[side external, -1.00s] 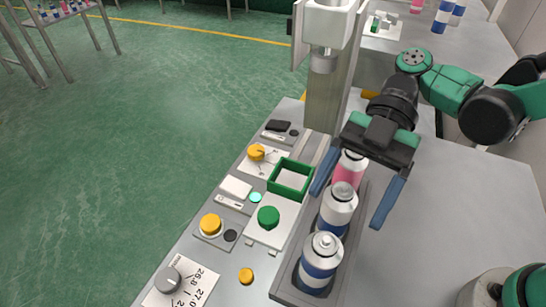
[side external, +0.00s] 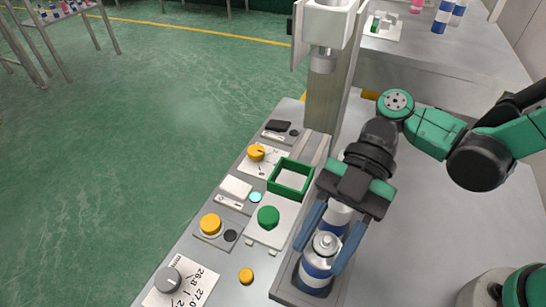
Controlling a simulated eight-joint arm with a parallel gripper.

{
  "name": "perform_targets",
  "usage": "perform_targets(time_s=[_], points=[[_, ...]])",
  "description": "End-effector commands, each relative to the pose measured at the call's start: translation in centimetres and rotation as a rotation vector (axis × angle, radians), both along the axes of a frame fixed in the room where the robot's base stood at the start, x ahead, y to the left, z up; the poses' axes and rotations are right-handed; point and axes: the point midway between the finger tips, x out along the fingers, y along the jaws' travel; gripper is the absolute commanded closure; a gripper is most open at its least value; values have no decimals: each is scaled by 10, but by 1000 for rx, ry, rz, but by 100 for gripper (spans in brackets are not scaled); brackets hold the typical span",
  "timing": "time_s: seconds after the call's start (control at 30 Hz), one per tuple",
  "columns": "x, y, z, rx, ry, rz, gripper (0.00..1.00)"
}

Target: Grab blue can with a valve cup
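A blue-and-white can (side external: 318,270) with a small raised valve piece on its silvery top stands upright at the near end of the grey can tray (side external: 286,288). My gripper (side external: 319,258) reaches down from behind, with one blue finger on each side of this can. The right finger covers part of its right side. The fingers stand about a can's width apart; I cannot tell whether they press on it. A second blue-and-white can (side external: 337,213) stands just behind, partly hidden between the fingers and under the gripper body.
Left of the tray are a green knob (side external: 268,216), a green square frame (side external: 290,178) and yellow buttons (side external: 210,223). A grey column (side external: 323,108) rises behind. The tabletop right of the tray (side external: 420,235) is mostly clear.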

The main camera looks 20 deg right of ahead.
Motion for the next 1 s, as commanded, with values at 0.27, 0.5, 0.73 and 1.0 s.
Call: perform_targets(time_s=[0.27,0.5,0.73,1.0], points=[[0,0,0,0,0,0,100],[0,0,1,0,0,0,100],[0,0,10,0,0,0,100],[0,0,46,0,0,0,100]])
